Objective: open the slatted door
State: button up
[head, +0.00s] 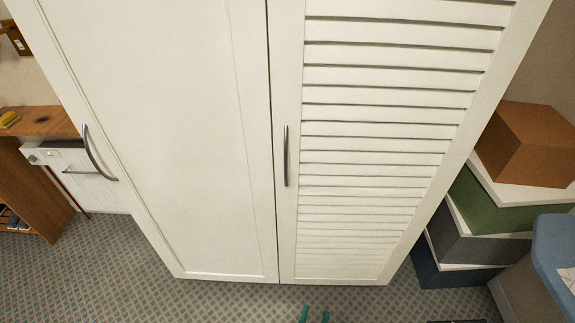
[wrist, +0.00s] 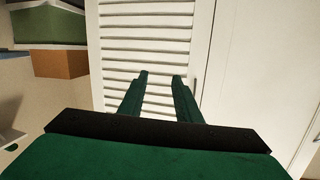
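The slatted door (head: 375,130) is the right-hand door of a tall white cabinet and looks shut, flush with the plain door beside it. Its dark upright bar handle (head: 286,156) is near its left edge. In the head view only the green fingertips (head: 314,315) show at the bottom edge, below the cabinet and apart from the handle.
The plain door (head: 190,130) has a curved handle (head: 95,155) at its left. Stacked boxes, with an orange-brown one (head: 535,145) on top, stand close to the cabinet's right. A blue piece of furniture (head: 555,250) is at the far right. Patterned carpet (head: 200,303) lies clear in front.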

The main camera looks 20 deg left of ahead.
jog(key=w+a+r+n+y, duration=0.1)
jog(key=w+a+r+y, duration=0.2)
jog(key=w, duration=0.4)
jog(key=w+a+r+n, duration=0.1)
jog(key=w+a+r, duration=0.1)
jog(key=w+r, duration=0.35)
jog(key=n+y, duration=0.4)
send_near(286, 163)
jog(key=x, duration=0.8)
jog(key=shift+w+a, duration=0.15)
jog(key=shift+w, duration=0.2)
grip_shut()
